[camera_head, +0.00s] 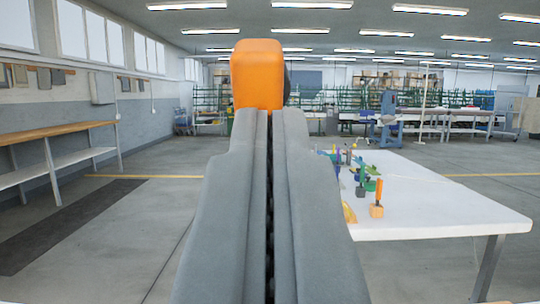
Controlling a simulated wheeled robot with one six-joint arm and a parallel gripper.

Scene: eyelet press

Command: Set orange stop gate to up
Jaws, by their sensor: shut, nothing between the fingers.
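My gripper (269,115) fills the middle of the view, its two long grey fingers side by side with only a thin dark slit between them. It is shut and empty, in the air left of the white table. A small orange block with an upright orange handle (377,198) stands on the table near its left edge, apart from my gripper and well to its right. It looks like the orange stop gate, but it is small and I cannot be sure. A large rounded orange block (257,75) shows at the fingers' far end; I cannot tell what it is.
The white table (450,205) has a bare right part. Several green, blue and purple pieces (362,172) and a yellow piece (349,212) crowd its left side. A wooden-topped bench (55,137) runs along the left wall. Open grey floor lies between.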

